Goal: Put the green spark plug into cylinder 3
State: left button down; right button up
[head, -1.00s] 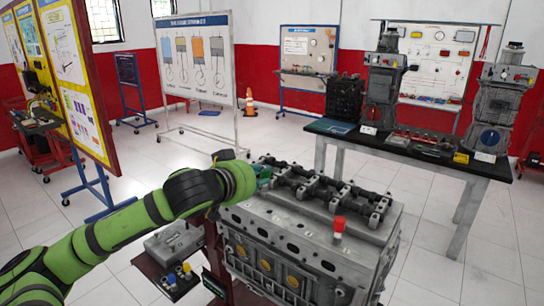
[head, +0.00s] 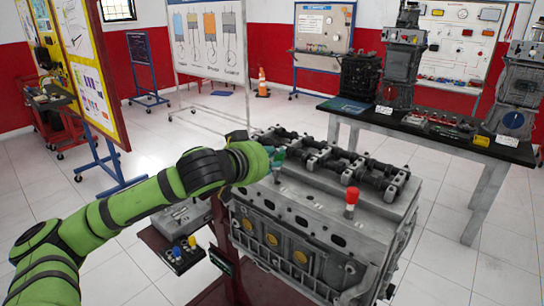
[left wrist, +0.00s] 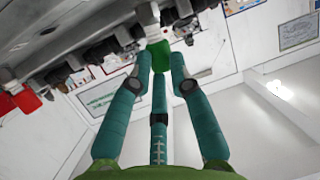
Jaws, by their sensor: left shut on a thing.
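My left gripper (head: 277,155) is over the near left end of the grey engine block (head: 315,205). Its teal fingers are shut on the green spark plug (left wrist: 159,56), whose green cap shows between the fingertips in the left wrist view. The plug's pale metal end points away from the fingers, toward the engine. In the head view a thin piece of it shows below the fingers, near the block's top; I cannot tell whether it touches. A red spark plug (head: 352,196) stands upright at the near right end of the block. My right gripper is not in view.
A small dark holder (head: 183,257) with a blue and a yellow plug sits left of the engine, by a grey box (head: 181,216). Black rocker gear (head: 335,160) runs along the block's top. A table (head: 440,140) with engine trainers stands behind right.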

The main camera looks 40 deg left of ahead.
pick_arm(q)
jog(key=shift+d+f, duration=0.15)
jog(key=shift+d, duration=0.05)
dwell(0.3)
jog(key=shift+s+d, duration=0.1)
jog(key=shift+d, duration=0.15)
jog(key=shift+f, duration=0.1)
dwell(0.3)
jog(key=shift+f, duration=0.4)
jog(key=shift+s+d+f+b, duration=0.15)
jog(key=shift+f+b, duration=0.25)
jog(key=shift+f, duration=0.3)
dwell(1.2)
jog(key=c, duration=1.1)
grip_release()
jog(key=shift+r, duration=0.1)
